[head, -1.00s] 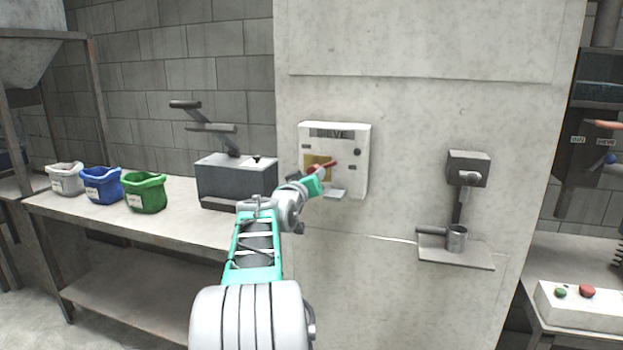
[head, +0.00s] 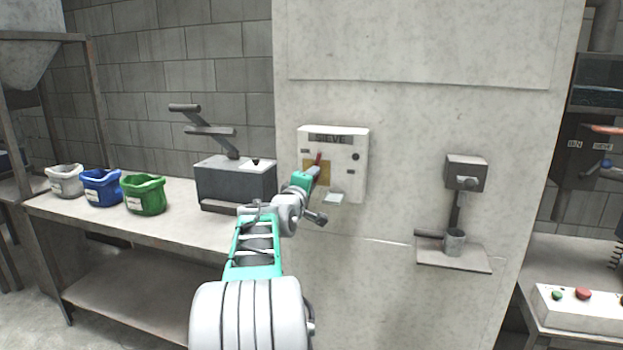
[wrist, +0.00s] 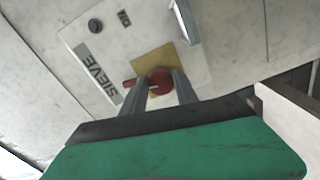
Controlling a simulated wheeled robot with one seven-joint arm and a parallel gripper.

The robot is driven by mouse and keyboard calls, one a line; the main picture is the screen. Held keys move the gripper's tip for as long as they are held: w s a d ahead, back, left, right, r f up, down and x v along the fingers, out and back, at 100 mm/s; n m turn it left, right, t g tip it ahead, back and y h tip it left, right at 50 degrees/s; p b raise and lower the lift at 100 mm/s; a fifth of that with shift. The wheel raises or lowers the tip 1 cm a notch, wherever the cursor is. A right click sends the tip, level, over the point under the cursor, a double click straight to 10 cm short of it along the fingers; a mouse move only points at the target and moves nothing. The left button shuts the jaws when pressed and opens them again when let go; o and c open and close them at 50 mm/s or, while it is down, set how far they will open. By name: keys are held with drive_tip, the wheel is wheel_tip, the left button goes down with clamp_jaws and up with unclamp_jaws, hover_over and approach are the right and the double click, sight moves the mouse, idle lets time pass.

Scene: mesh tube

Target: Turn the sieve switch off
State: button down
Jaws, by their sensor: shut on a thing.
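The sieve switch is a white box (head: 347,178) on the concrete pillar, with a "SIEVE" label, a yellow plate (head: 323,179) and a red handle (head: 319,158). In the head view the handle points nearly straight up. In the wrist view the red handle (wrist: 161,80) lies between my two grey fingers, its tip showing past the left finger. My gripper (head: 314,171) is shut on the red handle. The yellow plate (wrist: 152,59) shows behind it in the wrist view. My gripper hides part of the handle in the head view.
A grey lever machine (head: 236,183) and green (head: 144,196), blue (head: 101,189) and white (head: 65,182) bags stand on the bench at left. A small dark fixture (head: 466,173) with a cup (head: 454,243) juts from the pillar at right.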

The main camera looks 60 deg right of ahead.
drive_tip(key=shift+r+n+p, duration=0.1)
drive_tip(key=shift+n+p, duration=0.3)
drive_tip(key=shift+n, duration=0.7)
drive_tip(key=c, duration=0.9)
unclamp_jaws()
drive_tip(key=shift+c, duration=0.2)
drive_tip(key=shift+a, duration=0.1)
drive_tip(key=s+a, duration=0.1)
drive_tip(key=a, duration=0.6)
drive_tip(key=shift+s+a+b, duration=0.15)
drive_tip(key=shift+a+b, duration=0.1)
drive_tip(key=shift+b, duration=0.1)
